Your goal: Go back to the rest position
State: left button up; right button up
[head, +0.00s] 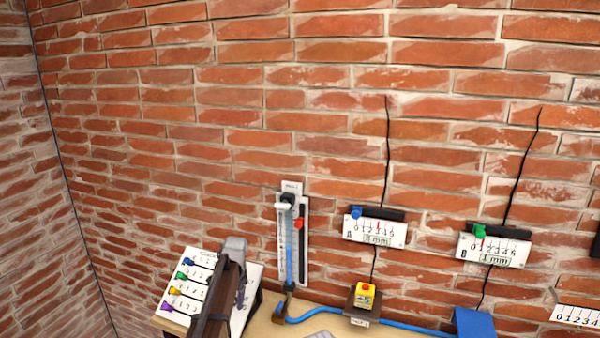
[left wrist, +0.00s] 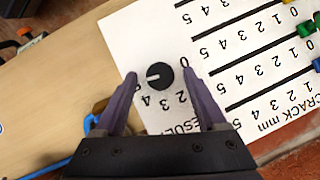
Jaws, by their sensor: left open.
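My left gripper (head: 236,246) is over the sloped white panel on the table in the head view. In the left wrist view its two dark fingers (left wrist: 160,78) are apart, one on each side of a black round knob (left wrist: 160,75) with a pale pointer line. Whether they touch the knob cannot be told. The knob is on a white panel (left wrist: 125,32) with numbers around it and the partly hidden word RESULT. Beside it are several CRACK mm scales (left wrist: 250,60). In the head view my arm hides the knob. My right gripper is not in view.
The sloped panel has coloured sliders (head: 181,276). A vertical gauge (head: 291,240) hangs on the brick wall, with crack gauges A (head: 375,231) and B (head: 493,248) to its right.

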pick_arm(q)
jog(key=shift+r, duration=0.1)
jog(key=p+v, duration=0.8)
jog(key=b+x, duration=0.8)
jog(key=x, duration=0.1)
jog(key=shift+b, duration=0.35)
jog(key=shift+w+a+r+n+g+h+p, duration=0.1)
jog(key=shift+w+r+n+g+h+p, duration=0.15)
jog(key=shift+r+n+h+p, duration=0.35)
jog(key=n, duration=0.1)
jog(key=n+h, duration=0.1)
jog(key=n+g, duration=0.1)
jog(key=shift+a+f+n+h, duration=0.25)
jog(key=shift+n+h, duration=0.15)
jog(key=shift+s+a+f+n+h+b, duration=0.1)
jog(key=shift+n+h+b, duration=0.4)
jog(key=shift+n+h, duration=0.5)
jog(key=n+h+b, duration=0.1)
jog(key=n, duration=0.1)
jog(key=n+h+b, duration=0.1)
jog(key=n, duration=0.2)
jog(key=shift+s+a+f+t, duration=0.15)
jog(key=shift+a+t, duration=0.05)
jog(key=shift+t, duration=0.05)
jog(key=shift+s+n+t+h+b, duration=0.1)
jog(key=shift+n+t+h+b, duration=0.2)
jog(key=shift+n+h+b, duration=0.7)
jog(key=shift+n, duration=0.7)
